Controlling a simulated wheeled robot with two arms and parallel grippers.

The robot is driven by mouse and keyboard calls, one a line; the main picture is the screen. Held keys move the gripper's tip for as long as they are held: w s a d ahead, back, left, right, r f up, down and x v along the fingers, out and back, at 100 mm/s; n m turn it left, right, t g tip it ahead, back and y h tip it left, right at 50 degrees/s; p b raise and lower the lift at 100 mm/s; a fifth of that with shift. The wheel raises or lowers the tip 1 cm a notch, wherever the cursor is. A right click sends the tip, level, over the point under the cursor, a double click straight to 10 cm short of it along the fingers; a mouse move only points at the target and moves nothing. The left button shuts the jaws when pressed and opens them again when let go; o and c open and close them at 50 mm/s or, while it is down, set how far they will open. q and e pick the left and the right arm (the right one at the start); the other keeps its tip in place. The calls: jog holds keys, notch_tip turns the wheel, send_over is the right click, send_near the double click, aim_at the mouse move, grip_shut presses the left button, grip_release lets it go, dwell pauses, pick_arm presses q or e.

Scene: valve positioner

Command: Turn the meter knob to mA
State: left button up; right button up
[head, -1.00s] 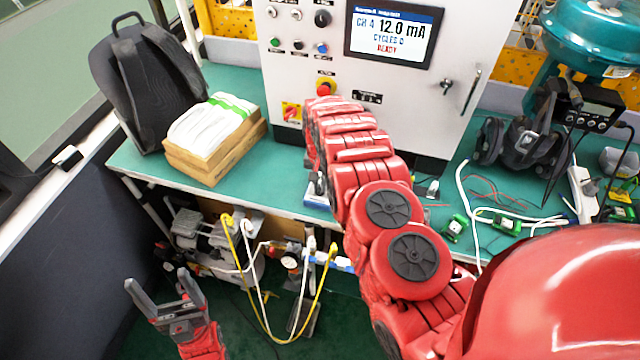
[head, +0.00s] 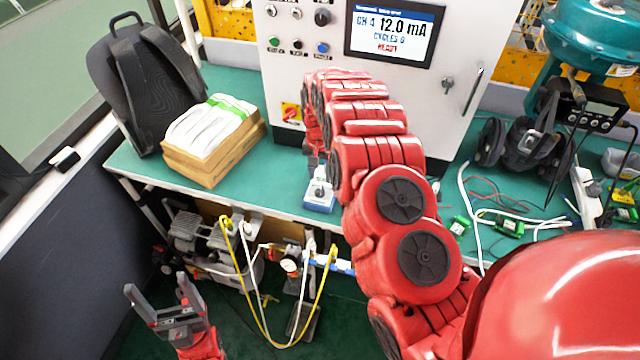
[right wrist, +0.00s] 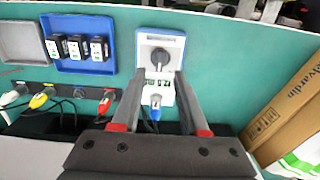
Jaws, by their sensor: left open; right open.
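The meter (head: 320,195) is a small blue and white box near the front edge of the green bench, partly hidden by my right arm. The right wrist view shows its dark round knob (right wrist: 159,58) on a grey face, with a small display (right wrist: 158,92) below it and a plug at its lower end. My right gripper (right wrist: 160,78) is open over the meter, one finger on each side of it. The knob appears between and just beyond the fingertips; contact cannot be told. My left gripper (head: 156,287) is open and empty, low in front of the bench.
A control cabinet (head: 450,110) with a screen reading 12.0 mA stands behind my right arm. A carton (head: 215,160) and a backpack (head: 150,85) are at the left. A blue tray (right wrist: 80,45) with black modules and several coloured plugs lie beside the meter.

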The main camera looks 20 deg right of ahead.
aim_at(320, 189)
notch_tip(320, 189, up, 12)
jog(key=p, duration=0.8)
